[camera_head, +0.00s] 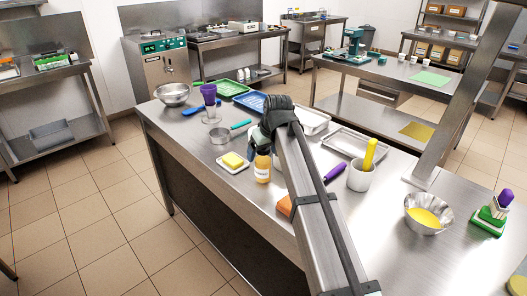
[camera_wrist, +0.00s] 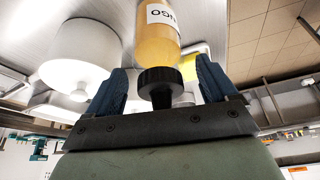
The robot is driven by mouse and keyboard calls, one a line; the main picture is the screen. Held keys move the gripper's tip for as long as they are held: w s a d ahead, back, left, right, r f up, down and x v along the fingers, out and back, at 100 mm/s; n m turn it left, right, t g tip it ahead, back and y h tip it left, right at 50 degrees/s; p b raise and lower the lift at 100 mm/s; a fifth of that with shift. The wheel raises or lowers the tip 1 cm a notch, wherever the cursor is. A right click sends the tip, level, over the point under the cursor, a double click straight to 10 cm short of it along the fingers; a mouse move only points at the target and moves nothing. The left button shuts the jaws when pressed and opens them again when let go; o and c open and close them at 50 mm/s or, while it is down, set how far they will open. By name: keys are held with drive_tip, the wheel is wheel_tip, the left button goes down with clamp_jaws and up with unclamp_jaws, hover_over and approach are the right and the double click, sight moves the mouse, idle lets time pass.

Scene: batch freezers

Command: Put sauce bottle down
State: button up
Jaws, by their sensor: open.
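The sauce bottle (camera_head: 263,168), amber with a white label and dark cap, stands upright on the steel table, directly below my gripper. In the wrist view the bottle (camera_wrist: 160,42) shows its label and black cap between the two blue-grey fingers. My gripper (camera_wrist: 160,72) is open, with a visible gap between each finger and the bottle. In the head view my gripper (camera_head: 262,140) is partly hidden by my own arm, and its fingertips are hard to make out there.
A butter dish (camera_head: 233,163) is close to the bottle's left. A white cup (camera_head: 360,176) and metal bowl (camera_head: 427,214) are to the right. The table's front-left edge is close.

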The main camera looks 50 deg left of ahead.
drive_tip(key=shift+r, duration=0.1)
drive_tip(key=v, duration=1.2)
idle(0.4)
